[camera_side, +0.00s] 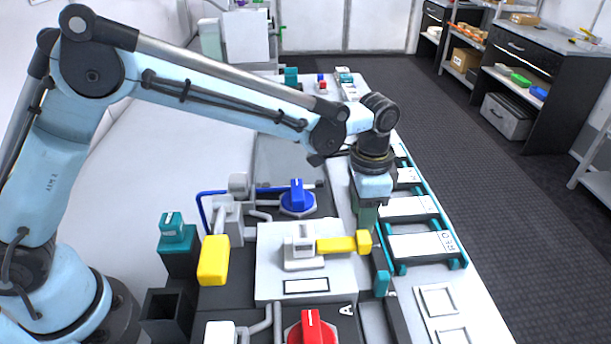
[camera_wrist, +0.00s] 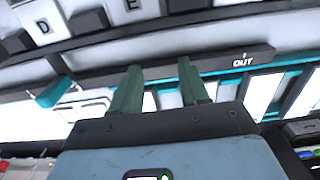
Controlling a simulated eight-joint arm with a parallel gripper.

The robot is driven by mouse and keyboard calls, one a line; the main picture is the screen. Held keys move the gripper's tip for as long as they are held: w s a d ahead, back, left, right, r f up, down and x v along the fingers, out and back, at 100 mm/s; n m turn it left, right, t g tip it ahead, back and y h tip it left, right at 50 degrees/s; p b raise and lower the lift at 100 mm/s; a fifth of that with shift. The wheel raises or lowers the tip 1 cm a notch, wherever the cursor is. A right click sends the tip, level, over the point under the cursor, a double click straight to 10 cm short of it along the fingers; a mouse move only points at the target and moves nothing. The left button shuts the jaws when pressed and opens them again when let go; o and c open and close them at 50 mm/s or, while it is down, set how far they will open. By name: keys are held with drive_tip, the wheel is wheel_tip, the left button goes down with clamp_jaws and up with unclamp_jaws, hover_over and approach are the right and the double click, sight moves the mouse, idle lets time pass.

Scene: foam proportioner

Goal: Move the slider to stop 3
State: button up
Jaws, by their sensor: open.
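A small teal upright handle (camera_side: 382,283), which looks like the slider, stands by a dark rail (camera_side: 397,318) at the near right of the panel. In the wrist view a teal handle (camera_wrist: 55,92) lies to the left of my fingers, beside a dark bar (camera_wrist: 225,62) marked "OUT". My gripper (camera_side: 367,228) points down over the panel's right side, farther back than the handle and apart from it. Its two green fingers (camera_wrist: 160,78) are open with nothing between them. I cannot make out a mark for stop 3.
A white box (camera_side: 275,265) with a yellow lever (camera_side: 338,244) stands close left of my gripper. A blue knob (camera_side: 297,199) and a red knob (camera_side: 311,328) are on the panel. A teal-railed rack of white plates (camera_side: 408,208) lies right.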

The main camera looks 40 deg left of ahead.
drive_tip(key=w+a, duration=0.7)
drive_tip(key=shift+w+a, duration=0.35)
drive_tip(key=s+a+r+n, duration=0.1)
drive_tip(key=r, duration=0.6)
drive_tip(key=s+a+r+n+t, duration=0.1)
drive_tip(key=s+a+r, duration=0.1)
drive_tip(key=r, duration=0.6)
drive_tip(key=shift+a+r+t, duration=0.2)
drive_tip(key=shift+a+t, duration=0.1)
drive_tip(key=s+a+f+n+t, duration=0.2)
drive_tip(key=s+a+f+n, duration=0.1)
drive_tip(key=s, duration=0.6)
drive_tip(key=s+a+f+n+t, duration=0.3)
drive_tip(key=s+a, duration=0.3)
drive_tip(key=s, duration=0.4)
drive_tip(key=shift+s+a+f+n+t, duration=0.2)
drive_tip(key=shift+s+n+t, duration=0.1)
drive_tip(key=shift+n, duration=0.2)
